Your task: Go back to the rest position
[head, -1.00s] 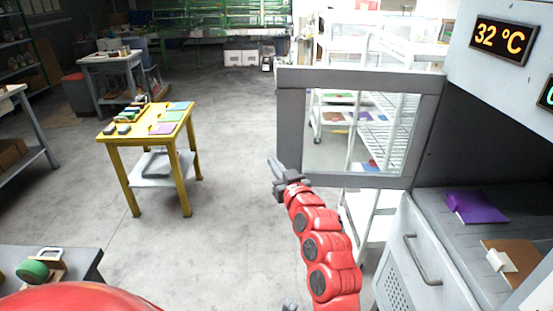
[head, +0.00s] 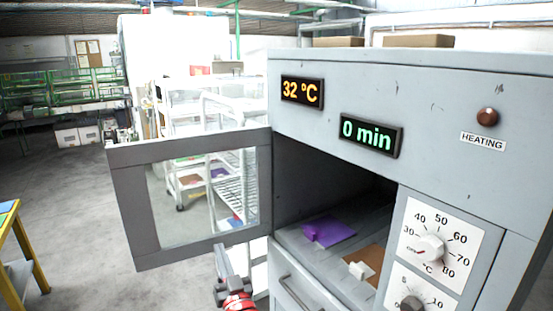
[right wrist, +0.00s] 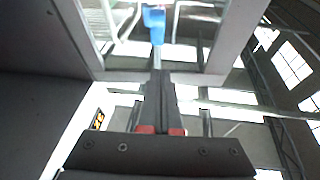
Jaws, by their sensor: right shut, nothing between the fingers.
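My right gripper (head: 221,262) is at the bottom centre of the head view, in front of the lower part of the open oven door (head: 130,205). Its fingers are together and hold nothing. In the right wrist view the shut fingers (right wrist: 158,82) point up toward the door's window frame. I cannot tell whether they touch it. The grey oven (head: 450,90) stands at the right with its door swung out to the left. My left gripper does not show.
Inside the oven lie a purple piece (head: 333,233) and a brown piece (head: 366,262) with a white block. A drawer handle (head: 293,293) is below. A white rack (head: 235,110) stands behind the door. A yellow table (head: 15,250) is at the left edge. Grey floor (head: 75,190) between is clear.

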